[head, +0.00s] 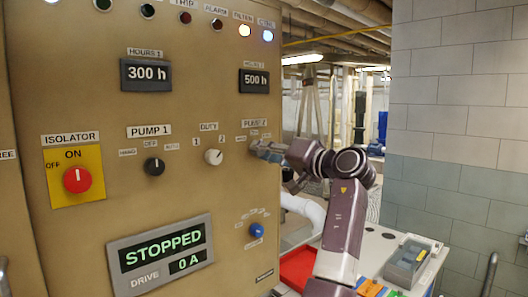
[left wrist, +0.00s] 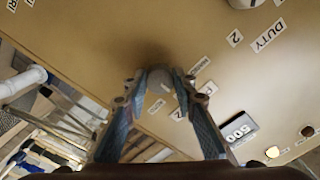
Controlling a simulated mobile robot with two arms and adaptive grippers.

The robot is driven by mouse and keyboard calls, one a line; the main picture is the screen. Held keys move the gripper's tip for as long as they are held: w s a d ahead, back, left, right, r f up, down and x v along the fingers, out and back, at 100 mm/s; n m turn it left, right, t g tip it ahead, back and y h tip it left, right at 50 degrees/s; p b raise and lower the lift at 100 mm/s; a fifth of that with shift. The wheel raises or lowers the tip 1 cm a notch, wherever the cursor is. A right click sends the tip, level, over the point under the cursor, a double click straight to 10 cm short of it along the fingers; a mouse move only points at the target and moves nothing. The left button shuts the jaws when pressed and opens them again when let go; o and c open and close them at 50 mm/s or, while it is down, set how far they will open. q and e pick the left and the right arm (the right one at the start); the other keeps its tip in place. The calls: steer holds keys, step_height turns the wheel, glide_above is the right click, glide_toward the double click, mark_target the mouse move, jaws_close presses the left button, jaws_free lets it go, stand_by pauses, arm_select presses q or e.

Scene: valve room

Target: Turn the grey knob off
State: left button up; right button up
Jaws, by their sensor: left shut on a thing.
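The grey knob (left wrist: 160,79) sits on the beige panel under the PUMP 2 label. In the left wrist view it shows between the fingertips of my left gripper (left wrist: 161,84). Which way the knob points cannot be made out. Labels stand around it, partly covered by the fingers. My right gripper is not in view.
The panel also holds a black PUMP 1 knob (head: 154,166), a white DUTY knob (head: 213,157), a red isolator knob (head: 77,180) and a small blue knob (head: 257,230). The display (head: 160,254) reads STOPPED, 0 A. A bench with a red tray (head: 297,268) stands at the lower right.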

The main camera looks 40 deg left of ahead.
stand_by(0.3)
arm_select(q)
steer(key=o, duration=1.2)
steer(key=shift+c, duration=0.2)
steer(key=d, duration=1.2)
steer(key=shift+s, duration=0.45)
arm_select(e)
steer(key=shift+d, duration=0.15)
arm_select(q)
steer(key=shift+r, duration=0.1)
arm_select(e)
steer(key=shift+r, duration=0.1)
